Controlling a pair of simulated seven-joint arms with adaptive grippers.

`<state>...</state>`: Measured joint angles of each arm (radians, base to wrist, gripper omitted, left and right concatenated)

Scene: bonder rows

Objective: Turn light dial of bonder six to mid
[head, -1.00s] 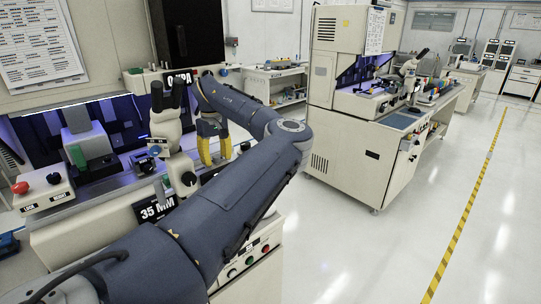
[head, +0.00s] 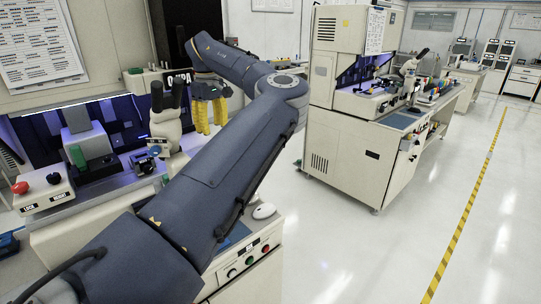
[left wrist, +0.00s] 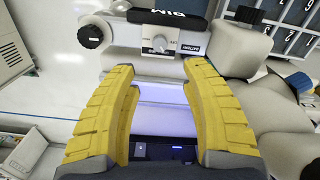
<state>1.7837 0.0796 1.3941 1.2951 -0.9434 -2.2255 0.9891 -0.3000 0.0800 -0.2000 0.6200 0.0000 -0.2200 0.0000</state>
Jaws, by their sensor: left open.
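A small panel (left wrist: 180,47) on the machine shows in the left wrist view, just beyond my fingertips. The labels are too small to read surely. My left gripper (left wrist: 158,70) is open and empty, its yellow fingers apart on either side below the knob and not touching it. In the head view my left gripper (head: 210,117) hangs fingers down near the bonder's right side; the dial cannot be made out there. My right gripper is not in view.
A microscope (head: 165,125) stands left of my gripper, and a control box with a red button (head: 20,187) is farther left. A round black knob (left wrist: 91,36) sits left of the dial panel. Another bench machine (head: 340,125) stands right, beside open floor.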

